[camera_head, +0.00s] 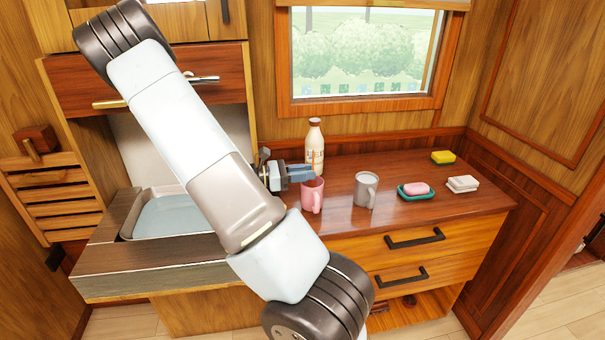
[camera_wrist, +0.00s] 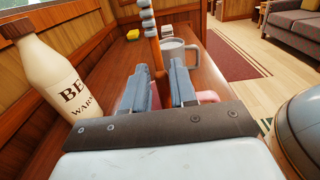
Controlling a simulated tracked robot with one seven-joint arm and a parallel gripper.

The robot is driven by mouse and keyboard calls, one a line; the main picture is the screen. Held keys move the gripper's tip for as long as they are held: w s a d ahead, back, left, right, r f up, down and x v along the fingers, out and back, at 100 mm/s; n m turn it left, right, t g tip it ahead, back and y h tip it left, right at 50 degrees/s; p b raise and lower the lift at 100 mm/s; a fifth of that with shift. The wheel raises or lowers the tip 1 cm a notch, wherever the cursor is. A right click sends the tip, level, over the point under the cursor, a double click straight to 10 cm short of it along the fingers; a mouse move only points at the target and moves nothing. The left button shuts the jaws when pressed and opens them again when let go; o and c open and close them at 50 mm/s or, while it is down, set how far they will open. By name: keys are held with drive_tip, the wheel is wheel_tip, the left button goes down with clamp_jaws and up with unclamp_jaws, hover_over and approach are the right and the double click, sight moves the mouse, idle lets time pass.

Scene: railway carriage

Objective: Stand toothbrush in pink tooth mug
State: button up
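The pink tooth mug (camera_head: 312,196) stands upright on the wooden counter. My gripper (camera_head: 303,174) is right at its rim, its blue-grey fingers overlapping the top of the mug. In the wrist view the toothbrush (camera_wrist: 157,58), an orange-brown shaft with a grey beaded upper part, rises between the fingertips of my gripper (camera_wrist: 160,75), which look closed on it. It tilts slightly left there. Pink of the mug (camera_wrist: 208,96) shows behind the right finger. The toothbrush's lower end is hidden, so I cannot tell whether it is inside the mug. I cannot make out the toothbrush in the head view.
A labelled bottle (camera_head: 315,148) stands close behind the mug. A grey mug (camera_head: 366,190) stands to its right. Further right are pink soap (camera_head: 416,188) on a teal dish (camera_head: 403,195), a yellow sponge (camera_head: 443,157) and a white block (camera_head: 462,184). A sink basin (camera_head: 165,216) lies left.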

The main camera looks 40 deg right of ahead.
drive_tip(key=o, duration=0.3)
drive_tip(key=v, duration=1.4)
drive_tip(key=shift+s+f, duration=0.1)
idle(0.7)
drive_tip(key=s+a+r+m+t+y, duration=0.4)
drive_tip(key=s+a+r+t+y, duration=0.1)
drive_tip(key=s+r, duration=0.1)
drive_tip(key=s+a+r+m+t+y, duration=0.3)
drive_tip(key=s+a+r+t+y, duration=0.2)
drive_tip(key=r, duration=0.4)
drive_tip(key=s+a+r+m+t+y, duration=0.4)
drive_tip(key=s+a+r+t+y, duration=0.1)
drive_tip(key=s+a+r, duration=0.2)
drive_tip(key=shift+s+a+r+m, duration=0.15)
drive_tip(key=shift+s+r+m, duration=0.15)
drive_tip(key=shift+s, duration=0.45)
